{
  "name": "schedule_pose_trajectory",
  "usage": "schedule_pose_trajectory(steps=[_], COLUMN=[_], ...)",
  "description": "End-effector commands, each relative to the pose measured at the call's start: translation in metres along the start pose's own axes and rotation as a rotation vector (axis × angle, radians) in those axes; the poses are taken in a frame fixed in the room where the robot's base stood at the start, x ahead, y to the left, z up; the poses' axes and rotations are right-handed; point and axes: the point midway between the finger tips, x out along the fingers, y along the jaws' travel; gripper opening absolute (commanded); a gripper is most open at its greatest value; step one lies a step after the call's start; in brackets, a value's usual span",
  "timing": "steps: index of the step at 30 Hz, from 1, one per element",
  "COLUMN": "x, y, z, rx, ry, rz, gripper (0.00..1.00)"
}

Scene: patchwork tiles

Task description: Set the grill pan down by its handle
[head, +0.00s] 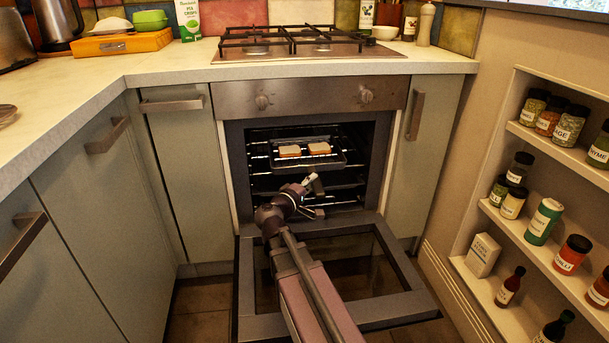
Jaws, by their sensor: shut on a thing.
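The grill pan (299,166) is a dark, shallow tray inside the open oven (377,160), at the level of the upper rack. Two slices of bread (290,151) lie on it side by side. My gripper (311,188) is in the oven mouth, just in front of and below the pan. It is shut on the pan's handle, which is mostly hidden by the fingers. The pan looks about level; I cannot tell whether it rests on the rack or hangs just above it.
The oven door (392,312) is folded down under my arm. A lower rack (345,205) sits below the pan. The hob (300,45) is above on the worktop (165,72). Shelves with several spice jars (544,222) stand at right. Cabinets (95,215) flank the left.

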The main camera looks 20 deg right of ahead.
Motion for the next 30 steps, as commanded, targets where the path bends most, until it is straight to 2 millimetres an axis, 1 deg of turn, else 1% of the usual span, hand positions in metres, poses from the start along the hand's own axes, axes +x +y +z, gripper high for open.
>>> schedule_pose_trajectory(steps=[1,15,21,30], x=[0.010,0.066,0.079,0.081], y=[-0.003,-0.019,-0.022,-0.023], z=[-0.010,-0.065,-0.077,-0.078], rx=[0.001,0.001,0.001,0.001], ry=[0.000,-0.001,0.000,0.000], rz=[0.002,0.002,0.002,0.002], gripper=[0.00,0.00,0.00,0.00])
